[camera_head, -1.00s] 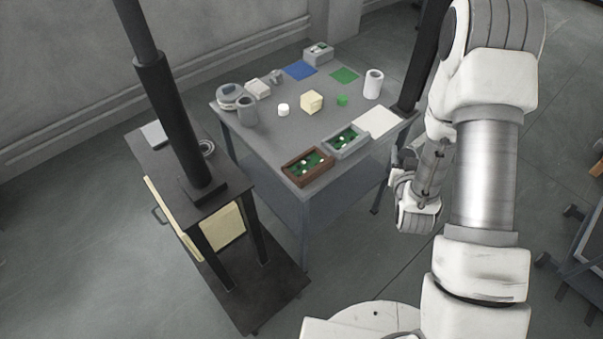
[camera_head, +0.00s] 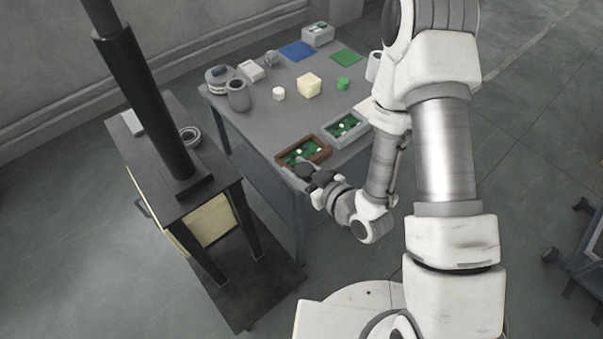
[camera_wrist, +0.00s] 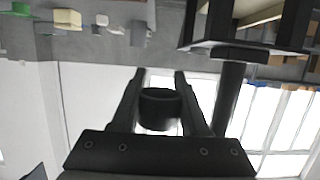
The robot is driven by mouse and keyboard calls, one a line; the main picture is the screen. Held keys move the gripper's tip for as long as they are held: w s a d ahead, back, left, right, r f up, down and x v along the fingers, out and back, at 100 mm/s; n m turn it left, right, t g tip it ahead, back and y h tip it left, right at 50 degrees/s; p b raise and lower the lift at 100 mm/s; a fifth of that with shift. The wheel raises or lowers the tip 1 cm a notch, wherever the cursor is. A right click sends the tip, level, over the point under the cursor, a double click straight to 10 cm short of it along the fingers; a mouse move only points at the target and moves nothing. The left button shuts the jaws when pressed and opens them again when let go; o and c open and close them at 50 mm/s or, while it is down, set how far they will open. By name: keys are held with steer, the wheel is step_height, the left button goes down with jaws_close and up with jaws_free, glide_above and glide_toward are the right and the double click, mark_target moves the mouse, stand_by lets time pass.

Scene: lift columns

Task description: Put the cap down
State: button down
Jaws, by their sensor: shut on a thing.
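The cap (camera_wrist: 160,108) is a short dark cylinder between the two dark fingers of my gripper (camera_wrist: 160,82) in the wrist view. My gripper is shut on it. In the head view my gripper (camera_head: 306,172) is near the front edge of the grey table (camera_head: 250,122), close to the brown tray (camera_head: 322,156). The cap cannot be told apart from the dark fingers there.
A grey tray (camera_head: 360,134) with green inside stands beside the brown one. A yellow block (camera_head: 308,85), a white cylinder (camera_head: 278,93), a grey cup (camera_head: 238,96) and a green block (camera_head: 343,84) stand farther back. A dark stand (camera_head: 180,185) with a column is at left.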

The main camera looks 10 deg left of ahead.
steer(key=w+f+b, duration=0.1)
steer(key=b, duration=0.2)
steer(key=w+f+b, duration=0.1)
steer(key=b, duration=0.3)
steer(key=w+a+b, duration=0.1)
steer(key=w+b, duration=0.1)
steer(key=b, duration=0.1)
steer(key=shift+f, duration=0.4)
steer(key=b, duration=0.3)
steer(key=shift+w+f, duration=0.15)
steer(key=shift+w, duration=0.05)
steer(key=w+f, duration=0.1)
steer(key=w, duration=0.1)
steer(key=w+f, duration=0.1)
steer(key=w, duration=0.1)
steer(key=w+a+f, duration=0.1)
steer(key=w, duration=0.1)
steer(key=shift+w+f, duration=0.35)
steer(key=shift+w, duration=0.05)
steer(key=shift+f+b, duration=0.4)
steer(key=shift+f, duration=1.65)
